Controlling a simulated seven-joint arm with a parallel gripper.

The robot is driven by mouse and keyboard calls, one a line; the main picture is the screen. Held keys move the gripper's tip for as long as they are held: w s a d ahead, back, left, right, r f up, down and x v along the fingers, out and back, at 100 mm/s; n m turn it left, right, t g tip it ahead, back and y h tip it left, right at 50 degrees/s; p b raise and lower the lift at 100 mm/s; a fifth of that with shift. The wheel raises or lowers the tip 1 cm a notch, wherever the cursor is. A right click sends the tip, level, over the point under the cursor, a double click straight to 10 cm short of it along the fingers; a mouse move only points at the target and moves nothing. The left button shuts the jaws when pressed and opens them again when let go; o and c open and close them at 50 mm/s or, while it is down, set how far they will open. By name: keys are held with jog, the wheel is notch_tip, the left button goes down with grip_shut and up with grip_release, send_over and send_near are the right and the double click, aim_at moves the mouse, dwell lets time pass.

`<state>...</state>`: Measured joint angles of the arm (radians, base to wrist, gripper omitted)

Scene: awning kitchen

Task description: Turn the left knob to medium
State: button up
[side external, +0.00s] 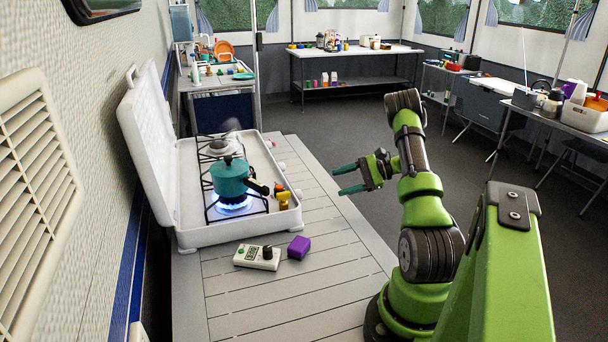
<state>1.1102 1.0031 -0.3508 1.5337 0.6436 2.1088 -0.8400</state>
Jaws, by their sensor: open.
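A white two-burner camp stove (262,222) stands open on the slatted table, its lid raised at the left. Small white knobs line its right-hand side; one (297,195) is near the front corner and another (281,165) is farther back. Their dial settings are too small to read. A teal pot (231,178) with a black handle sits on the near burner, with a blue flame (232,205) under it. My gripper (338,181) is open and empty, pointing left toward the stove's knob side, apart from it.
Small orange and yellow pieces (283,198) sit at the stove's right edge beside the pot handle. The slatted table (330,225) is clear right of the stove.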

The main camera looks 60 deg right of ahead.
jog(key=shift+v, duration=2.5)
jog(key=s+a+f+g, duration=0.2)
jog(key=a+f+g, duration=0.1)
jog(key=a, duration=0.1)
jog(key=w+a+r+n+g+h, duration=0.1)
jog(key=w+a+r+n+g, duration=0.25)
jog(key=a, duration=0.45)
jog(key=w+a+r+n+g+h, duration=0.1)
jog(key=w+a+r+n+g, duration=0.15)
jog(key=a+r, duration=0.4)
jog(key=s+a+r+n+t+h, duration=0.1)
jog(key=a+r+n, duration=0.2)
jog(key=a, duration=0.5)
jog(key=s+a+r+n+t+h, duration=0.1)
jog(key=a+r+n, duration=0.3)
jog(key=a, duration=0.4)
jog(key=s+a+r+n+t+h, duration=0.1)
jog(key=a+r+n, duration=0.3)
jog(key=a, duration=0.4)
jog(key=shift+a+n+t, duration=0.2)
jog(key=shift+n+t, duration=0.1)
jog(key=shift+n, duration=0.4)
jog(key=shift+s, duration=0.1)
jog(key=shift+c, duration=0.2)
